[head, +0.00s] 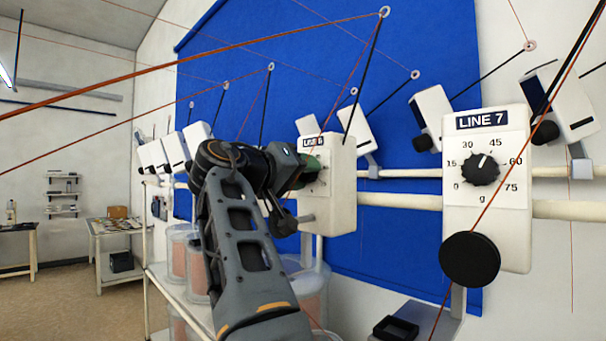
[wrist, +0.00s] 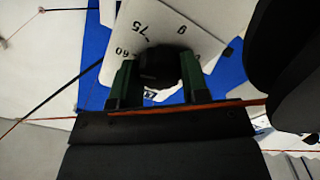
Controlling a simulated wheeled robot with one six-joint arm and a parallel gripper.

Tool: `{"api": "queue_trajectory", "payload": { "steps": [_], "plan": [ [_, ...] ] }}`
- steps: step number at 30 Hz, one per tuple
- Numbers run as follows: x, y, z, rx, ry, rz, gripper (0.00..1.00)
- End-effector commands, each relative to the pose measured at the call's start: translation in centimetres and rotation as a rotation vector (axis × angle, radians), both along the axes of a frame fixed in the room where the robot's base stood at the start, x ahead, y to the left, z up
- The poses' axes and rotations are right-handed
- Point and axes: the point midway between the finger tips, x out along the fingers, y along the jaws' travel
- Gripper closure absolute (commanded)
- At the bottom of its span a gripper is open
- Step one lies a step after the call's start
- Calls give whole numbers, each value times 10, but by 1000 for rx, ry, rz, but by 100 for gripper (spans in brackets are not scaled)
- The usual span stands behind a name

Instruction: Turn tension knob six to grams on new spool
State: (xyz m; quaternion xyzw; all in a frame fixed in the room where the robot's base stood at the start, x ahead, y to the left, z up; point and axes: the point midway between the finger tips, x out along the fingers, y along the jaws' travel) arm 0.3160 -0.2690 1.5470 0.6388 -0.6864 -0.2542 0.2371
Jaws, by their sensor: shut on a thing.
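The dial plate (wrist: 125,30) appears upside down there, with 75 and 60 readable. The knob's pointer cannot be made out.
The line 7 box (head: 487,200) with its own knob (head: 480,169) and black disc (head: 470,259) stands to the right. Thin orange threads cross the space in front of my arm. Clear containers with spools (head: 178,255) stand on a cart below.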

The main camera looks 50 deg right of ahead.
Motion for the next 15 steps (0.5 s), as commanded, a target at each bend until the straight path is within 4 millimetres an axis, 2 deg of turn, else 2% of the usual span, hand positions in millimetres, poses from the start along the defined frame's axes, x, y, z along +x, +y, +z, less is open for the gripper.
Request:
{"api": "queue_trajectory", "payload": {
  "steps": [9,10,15],
  "plan": [
    [0,0,-1,4,1,0,82],
    [0,0,-1,4,1,0,56],
    [0,0,-1,2,1,-1,39]
  ]
}}
